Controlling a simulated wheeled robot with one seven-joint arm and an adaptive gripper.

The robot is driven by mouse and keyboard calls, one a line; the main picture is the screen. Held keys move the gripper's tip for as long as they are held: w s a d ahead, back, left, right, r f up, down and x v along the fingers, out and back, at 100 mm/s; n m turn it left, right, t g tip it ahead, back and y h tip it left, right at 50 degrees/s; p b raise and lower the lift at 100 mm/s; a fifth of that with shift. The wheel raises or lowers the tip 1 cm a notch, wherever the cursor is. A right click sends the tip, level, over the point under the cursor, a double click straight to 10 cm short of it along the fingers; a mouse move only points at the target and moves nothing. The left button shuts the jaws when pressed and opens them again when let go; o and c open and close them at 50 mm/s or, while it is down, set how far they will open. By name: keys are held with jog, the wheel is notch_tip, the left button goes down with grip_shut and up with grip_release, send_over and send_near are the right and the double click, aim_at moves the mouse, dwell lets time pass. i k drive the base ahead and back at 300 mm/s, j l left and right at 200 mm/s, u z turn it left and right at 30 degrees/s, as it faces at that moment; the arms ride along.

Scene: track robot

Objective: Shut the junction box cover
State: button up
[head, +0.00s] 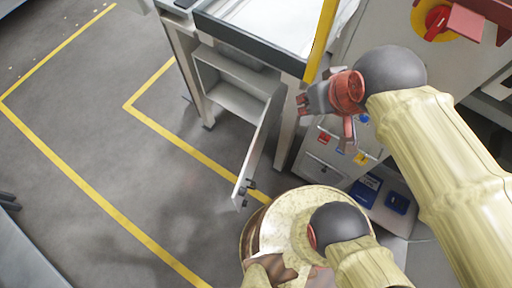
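The junction box (236,98) is a grey open-fronted housing below the workbench, with a shelf-like inner ledge. Its cover (260,142) is a thin grey panel that stands open, swung out from the box's right side. Dark fittings (246,186) sit at the cover's lower free end. My gripper (303,106) is to the right of the box and cover, with its small reddish fingertips pointing left. It appears apart from the cover, though depth is hard to judge. The fingers are too small to show whether they are open or shut, and nothing is seen in them.
A workbench (250,43) with a dark edge stands above the box, and a yellow post (321,42) rises beside it. A grey cabinet with coloured labels (323,138) is behind my arm. Blue bins (366,188) lie at lower right. The floor (110,135) with yellow lines is clear.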

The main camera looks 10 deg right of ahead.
aim_at(245, 179)
jog(key=u, duration=0.5)
jog(key=k+j+u, duration=0.2)
jog(key=k+j, duration=0.25)
jog(key=k+j+u, duration=0.15)
jog(key=k+j, duration=0.3)
jog(key=j, duration=0.2)
